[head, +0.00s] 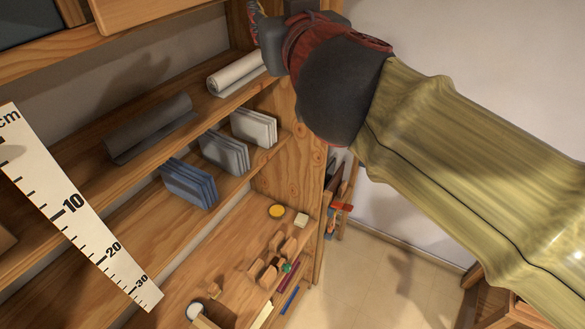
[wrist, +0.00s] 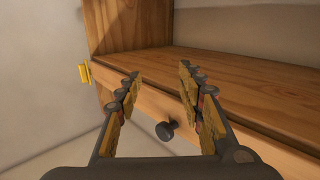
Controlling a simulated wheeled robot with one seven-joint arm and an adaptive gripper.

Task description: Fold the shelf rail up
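In the wrist view a wooden rail (wrist: 158,98) runs along the front edge of a shelf board (wrist: 240,75). A dark round knob (wrist: 164,131) stands out from its face. My gripper (wrist: 160,76) is open and empty, its two fingers spread in front of the rail, with the knob showing between them. I cannot tell whether either finger touches the rail. In the head view my gripper (head: 256,18) is at the top, beside the shelf's right end, largely hidden by my dark wrist. The rail cannot be made out clearly there.
A yellow piece (wrist: 84,74) sits at the rail's left end. In the head view, lower shelves hold a rolled cloth (head: 236,73), grey and blue panels (head: 188,184) and small wooden blocks (head: 270,274). A ruler (head: 75,205) crosses the left. Floor (head: 400,280) at the right looks clear.

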